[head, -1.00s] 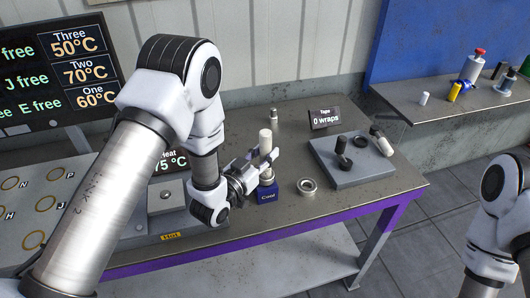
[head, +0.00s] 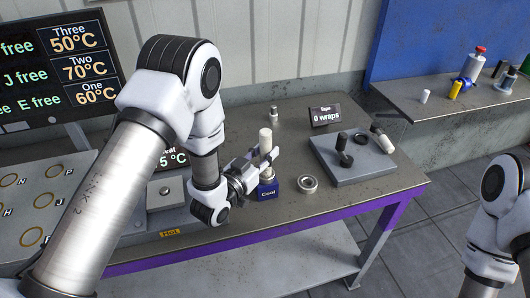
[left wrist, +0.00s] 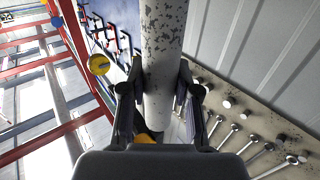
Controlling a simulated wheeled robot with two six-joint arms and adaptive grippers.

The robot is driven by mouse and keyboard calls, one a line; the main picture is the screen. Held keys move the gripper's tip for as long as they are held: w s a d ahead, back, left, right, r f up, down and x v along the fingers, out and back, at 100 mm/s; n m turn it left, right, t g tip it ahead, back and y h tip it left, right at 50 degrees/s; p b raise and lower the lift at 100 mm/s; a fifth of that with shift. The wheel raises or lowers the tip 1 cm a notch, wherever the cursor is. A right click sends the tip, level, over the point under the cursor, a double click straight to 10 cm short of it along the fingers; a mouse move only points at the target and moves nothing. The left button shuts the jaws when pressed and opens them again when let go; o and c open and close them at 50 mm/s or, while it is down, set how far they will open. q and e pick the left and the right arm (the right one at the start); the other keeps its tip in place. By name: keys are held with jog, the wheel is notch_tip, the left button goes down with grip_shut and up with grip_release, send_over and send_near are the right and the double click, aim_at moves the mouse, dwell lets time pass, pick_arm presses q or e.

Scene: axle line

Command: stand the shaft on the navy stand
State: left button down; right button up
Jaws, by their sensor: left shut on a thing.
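The shaft (head: 265,137) is a pale upright rod. In the left wrist view the shaft (left wrist: 162,40) is pale with dark specks and runs between the fingers. My left gripper (head: 263,162) is shut around the shaft. The navy stand (head: 268,194), a small block marked "Cool", is directly below the gripper near the table's front edge. The shaft's lower end is at the stand's top; I cannot tell whether it touches or is seated. My right arm shows at the right edge, but its gripper is out of view.
A metal ring (head: 308,184) lies just right of the stand. A grey block (head: 350,172) with dark and pale parts stands further right. A "0 wraps" sign (head: 325,115) and a small metal piece (head: 274,114) are behind.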

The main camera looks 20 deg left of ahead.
pick_arm(q)
jog(key=shift+s+f, duration=0.15)
jog(key=shift+f, duration=0.25)
jog(key=c, duration=0.8)
grip_release()
jog(key=shift+o, duration=0.2)
jog(key=shift+w, duration=0.2)
jog(key=shift+f, duration=0.1)
